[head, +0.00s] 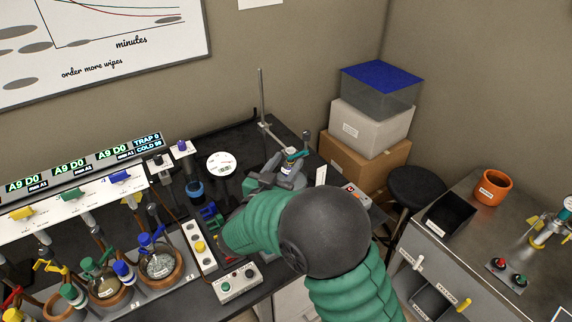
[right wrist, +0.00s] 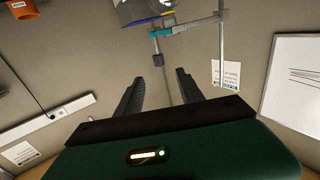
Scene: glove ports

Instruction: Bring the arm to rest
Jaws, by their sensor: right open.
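My right arm (head: 348,292) comes in from the bottom of the head view, bends at a dark round joint and reaches left over the black bench. Its forearm hides much of my gripper there, and I cannot make out the fingertips. In the right wrist view my right gripper (right wrist: 158,76) is open, with its two dark fingers apart and nothing between them. A thin rod shows beyond the fingers, apart from them as far as I can tell. My left arm and gripper are not in view.
A clamp stand (head: 262,100) with glassware stands behind the arm. A glassware rack with coloured valves (head: 125,287) is at left. A switch box (head: 237,284) lies beside the forearm. Stacked boxes (head: 367,122), a black stool (head: 417,184) and a steel bench with an orange pot (head: 491,187) are at right.

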